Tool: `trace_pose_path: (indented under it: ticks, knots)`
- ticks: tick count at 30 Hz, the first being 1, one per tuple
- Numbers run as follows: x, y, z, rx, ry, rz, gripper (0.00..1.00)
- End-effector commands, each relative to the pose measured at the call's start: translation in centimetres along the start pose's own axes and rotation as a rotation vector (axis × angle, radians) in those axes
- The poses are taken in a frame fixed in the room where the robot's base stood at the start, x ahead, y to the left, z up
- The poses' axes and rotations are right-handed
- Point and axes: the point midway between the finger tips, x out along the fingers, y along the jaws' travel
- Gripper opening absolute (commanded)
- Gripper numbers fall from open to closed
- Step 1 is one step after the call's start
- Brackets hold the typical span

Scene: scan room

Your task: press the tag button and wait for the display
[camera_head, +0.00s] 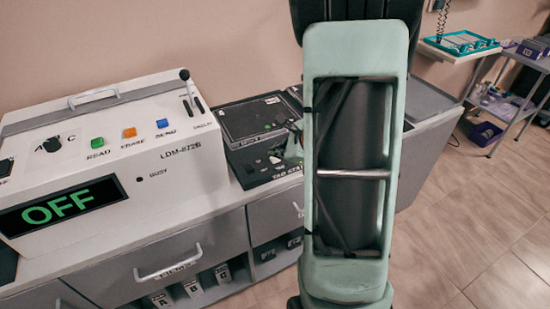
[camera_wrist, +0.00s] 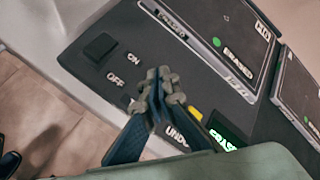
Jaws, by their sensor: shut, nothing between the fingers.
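The black tag station (camera_head: 255,122) stands on the counter right of the white machine in the head view, partly behind my arm. In the wrist view its dark panel (camera_wrist: 165,45) fills much of the picture. My gripper (camera_wrist: 165,82) is shut and empty over the panel, its tips pointing up in the picture; I cannot tell whether they touch it. A yellow button (camera_wrist: 195,113) shows just right of the fingers, and the UNDO label is partly covered. A small display (camera_wrist: 228,134) with green lit text is partly cut off by my gripper's body. No readable tag-button label shows.
A black square switch (camera_wrist: 100,47) marked ON and OFF lies left of the fingers. A slab labelled ERASED (camera_wrist: 225,40) lies beyond. The white machine (camera_head: 150,190) has coloured buttons and a screen (camera_head: 62,207) reading OFF. Tiled floor (camera_head: 470,235) is clear at right.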

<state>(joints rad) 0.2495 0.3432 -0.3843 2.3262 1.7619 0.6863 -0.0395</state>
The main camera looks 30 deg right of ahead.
Motion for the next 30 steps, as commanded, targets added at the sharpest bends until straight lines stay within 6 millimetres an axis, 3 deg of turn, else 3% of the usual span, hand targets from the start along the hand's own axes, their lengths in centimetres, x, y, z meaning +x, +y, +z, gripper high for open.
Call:
trace_pose_path:
  ticks: [30]
  knots:
    - [0.66, 0.48, -0.49, 0.001, 0.000, 0.000, 0.00]
